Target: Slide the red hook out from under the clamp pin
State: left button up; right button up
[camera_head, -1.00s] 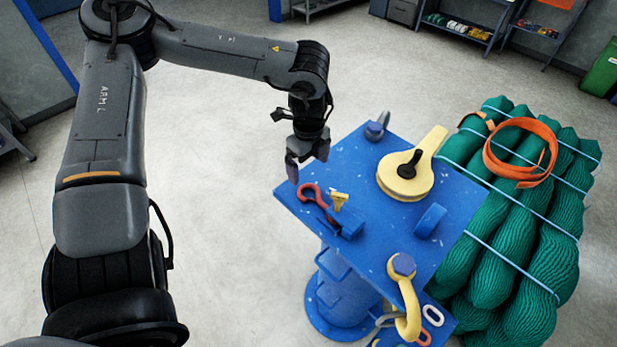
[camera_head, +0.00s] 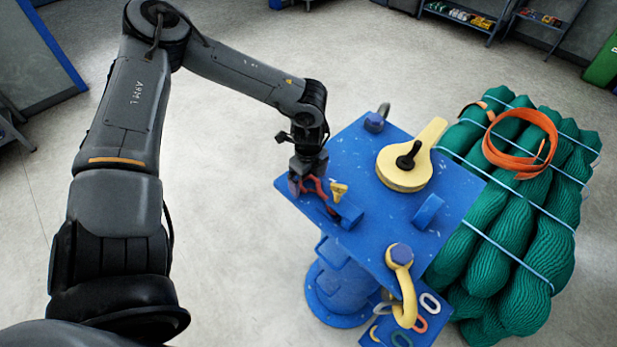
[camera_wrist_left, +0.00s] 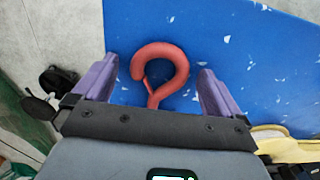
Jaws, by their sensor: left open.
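The red hook (camera_head: 316,186) lies on the blue table (camera_head: 350,150) near its left corner. A small yellow clamp piece (camera_head: 339,191) and a blue block (camera_head: 347,213) sit beside its lower end; whether a pin crosses the hook is too small to tell. My left gripper (camera_head: 308,184) is low over the hook, pointing down. In the left wrist view the red hook (camera_wrist_left: 160,68) shows its round curve between the two open purple fingers (camera_wrist_left: 158,90), apart from both. The hook's shank runs out of sight under the gripper body. My right gripper is not in view.
A yellow block (camera_head: 403,172) with a black knob stands mid-table. Green net rolls (camera_head: 520,200) with an orange strap (camera_head: 520,145) lie to the right.

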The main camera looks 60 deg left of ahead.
pick_arm(q)
jog(key=shift+c, duration=0.4)
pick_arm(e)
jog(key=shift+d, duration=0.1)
pick_arm(q)
jog(key=c, duration=1.4)
jog(key=shift+a, duration=0.1)
